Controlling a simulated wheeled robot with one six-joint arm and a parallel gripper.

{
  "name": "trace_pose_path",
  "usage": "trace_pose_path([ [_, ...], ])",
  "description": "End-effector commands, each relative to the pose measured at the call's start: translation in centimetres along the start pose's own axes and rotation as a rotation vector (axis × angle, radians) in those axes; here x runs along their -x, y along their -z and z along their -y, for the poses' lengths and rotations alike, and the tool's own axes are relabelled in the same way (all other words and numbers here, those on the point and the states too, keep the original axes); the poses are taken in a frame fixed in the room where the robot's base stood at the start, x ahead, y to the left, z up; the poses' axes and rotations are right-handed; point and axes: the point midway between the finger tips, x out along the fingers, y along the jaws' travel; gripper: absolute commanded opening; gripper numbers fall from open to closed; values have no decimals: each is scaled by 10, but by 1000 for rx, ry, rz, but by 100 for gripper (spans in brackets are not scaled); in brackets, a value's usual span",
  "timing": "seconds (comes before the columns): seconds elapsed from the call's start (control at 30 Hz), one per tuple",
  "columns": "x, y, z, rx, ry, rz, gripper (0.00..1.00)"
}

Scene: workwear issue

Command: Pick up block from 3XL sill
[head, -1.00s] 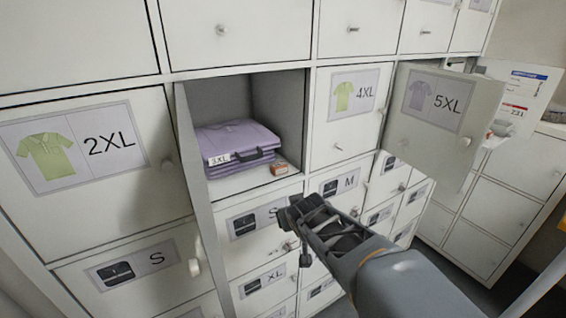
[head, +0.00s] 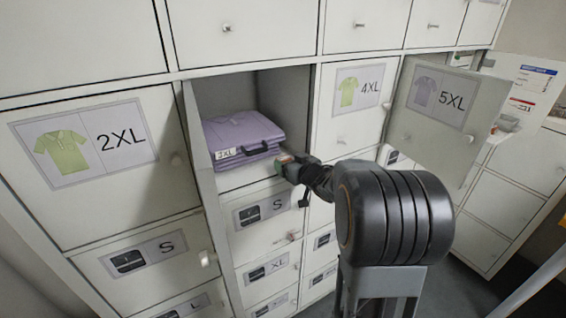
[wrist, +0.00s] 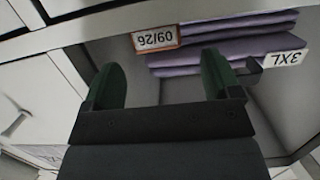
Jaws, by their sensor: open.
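The block (wrist: 156,39), with an orange edge and a white face reading 09/26, sits at the front of the open 3XL compartment (head: 285,95). In the wrist view it appears upside down, just beyond the fingertips and roughly in line with the gap between them. My gripper (wrist: 160,78) is open and empty, its two green-padded fingers apart. In the head view my gripper (head: 291,168) is at the right end of the sill and largely hides the block. Folded purple shirts (head: 240,134) with a 3XL tag lie behind and left of the block.
The opened 3XL door (head: 201,150) stands out on the compartment's left. The 5XL door (head: 436,118) hangs open on the right. Closed 2XL (head: 95,165) and 4XL (head: 352,110) doors flank the opening. Closed, labelled fronts lie below.

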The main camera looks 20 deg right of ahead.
Motion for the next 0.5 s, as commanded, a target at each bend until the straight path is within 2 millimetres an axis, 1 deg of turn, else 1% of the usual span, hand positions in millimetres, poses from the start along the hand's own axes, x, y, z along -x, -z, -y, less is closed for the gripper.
trace_pose_path([
  [0.03, -7, 0, 0, 0, 1, 2, 83],
  [0.1, -13, 0, 0, 0, -1, 1, 83],
  [0.33, -25, 0, 0, 0, 0, 1, 83],
  [0.5, -48, -1, -1, -1, 1, 3, 83],
])
